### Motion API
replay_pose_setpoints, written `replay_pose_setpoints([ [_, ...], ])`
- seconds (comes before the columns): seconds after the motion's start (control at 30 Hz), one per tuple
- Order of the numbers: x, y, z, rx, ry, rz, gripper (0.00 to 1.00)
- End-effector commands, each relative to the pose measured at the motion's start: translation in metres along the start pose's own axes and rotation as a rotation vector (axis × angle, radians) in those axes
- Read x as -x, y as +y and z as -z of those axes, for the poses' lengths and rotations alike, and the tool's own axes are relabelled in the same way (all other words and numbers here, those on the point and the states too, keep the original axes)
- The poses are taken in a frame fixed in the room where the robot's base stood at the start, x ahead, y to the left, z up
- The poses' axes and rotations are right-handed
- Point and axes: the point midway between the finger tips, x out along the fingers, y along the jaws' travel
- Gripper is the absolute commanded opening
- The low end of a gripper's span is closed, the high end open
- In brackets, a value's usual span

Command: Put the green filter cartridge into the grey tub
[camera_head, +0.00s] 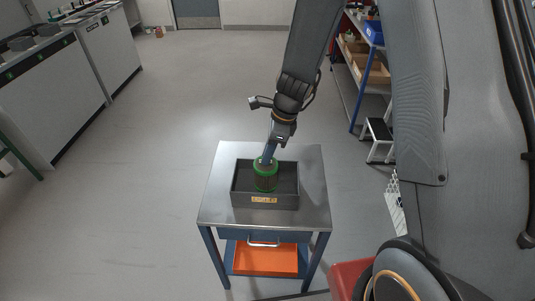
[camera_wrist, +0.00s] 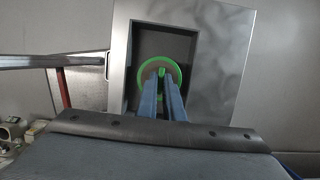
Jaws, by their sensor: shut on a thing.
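The green filter cartridge (camera_head: 265,178) is upright, a dark ribbed cylinder with green end rings. My gripper (camera_head: 268,158) is shut on its top. In the wrist view, the fingers (camera_wrist: 162,90) meet at the middle of the cartridge's green ring (camera_wrist: 145,68), within the outline of the tub (camera_wrist: 189,60).
The metal cart top (camera_head: 313,180) has bare room around the tub. An orange bin (camera_head: 265,260) sits on the shelf below. A step stool (camera_head: 380,135) and a shelf rack (camera_head: 352,85) stand to the right. White cabinets (camera_head: 50,100) stand at left.

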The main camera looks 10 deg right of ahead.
Motion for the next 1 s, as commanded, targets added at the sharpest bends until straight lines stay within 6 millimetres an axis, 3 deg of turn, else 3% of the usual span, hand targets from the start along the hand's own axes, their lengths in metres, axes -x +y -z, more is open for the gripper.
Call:
replay_pose_setpoints([
  [0.1, -0.003, 0.0, 0.001, 0.0, 0.0, 0.0, 0.0],
  [0.13, -0.003, 0.0, 0.001, 0.0, 0.0, 0.0, 0.11],
  [0.23, -0.003, 0.0, 0.001, 0.0, 0.0, 0.0, 0.26],
  [0.67, 0.006, -0.001, 0.0, 0.0, -0.001, 0.002, 0.26],
  [1.0, 0.064, -0.002, 0.0, 0.002, -0.001, 0.006, 0.26],
])
